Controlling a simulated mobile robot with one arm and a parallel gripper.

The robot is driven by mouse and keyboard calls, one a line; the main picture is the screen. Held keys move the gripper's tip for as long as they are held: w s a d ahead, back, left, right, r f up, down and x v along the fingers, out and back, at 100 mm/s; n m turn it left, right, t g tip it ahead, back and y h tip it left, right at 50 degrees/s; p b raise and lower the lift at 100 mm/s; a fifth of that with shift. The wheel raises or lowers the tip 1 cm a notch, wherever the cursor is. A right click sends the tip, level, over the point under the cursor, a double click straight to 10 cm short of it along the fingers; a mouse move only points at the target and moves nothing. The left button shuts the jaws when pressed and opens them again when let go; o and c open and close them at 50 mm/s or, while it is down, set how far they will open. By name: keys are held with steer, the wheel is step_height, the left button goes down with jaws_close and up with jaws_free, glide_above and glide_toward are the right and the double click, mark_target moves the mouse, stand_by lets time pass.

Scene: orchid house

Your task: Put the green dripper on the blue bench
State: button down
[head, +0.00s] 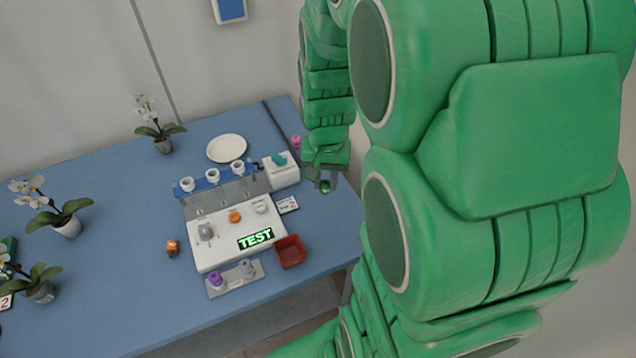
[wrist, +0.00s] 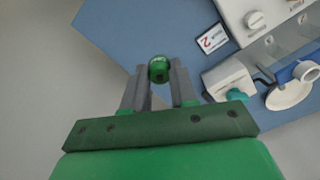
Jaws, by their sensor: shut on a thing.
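The green dripper (wrist: 158,70) is between the fingertips of my gripper (wrist: 159,82), which is shut on it. In the head view the dripper (head: 325,187) shows as a small green piece under my gripper (head: 324,178), near the right end of the blue bench (head: 110,263). In the wrist view the blue bench (wrist: 130,40) lies beyond and below the dripper. I cannot tell whether the dripper touches the bench.
A white test station (head: 218,254) stands mid-bench, with a red bin (head: 290,252) and a numbered card (head: 288,205) beside it. A white plate (head: 226,148), a pink piece (head: 296,141), an orange piece (head: 172,247) and potted orchids (head: 66,226) are also there.

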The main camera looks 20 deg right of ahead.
steer(key=shift+w+d+f, duration=0.25)
steer(key=shift+w+f, duration=0.85)
steer(key=shift+f, duration=0.05)
steer(key=shift+w+d+f, duration=0.2)
steer(key=shift+w+f, duration=0.9)
steer(key=shift+w+d+f, duration=0.25)
steer(key=shift+w+f, duration=0.85)
steer(key=shift+f, duration=1.6)
steer(key=shift+f, duration=0.1)
steer(key=c, duration=0.9)
jaws_free()
step_height(320, 180, up, 12)
steer(key=s+a+r+n, duration=0.2)
steer(key=s+a+r, duration=0.1)
steer(key=s, duration=0.5)
steer(key=s+a+r+n+g, duration=0.1)
steer(key=s+a+r+n, duration=0.1)
steer(key=s, duration=0.7)
steer(key=s+a+r+n, duration=0.2)
steer(key=s+a+r, duration=0.3)
steer(key=s, duration=0.4)
steer(key=shift+g, duration=0.4)
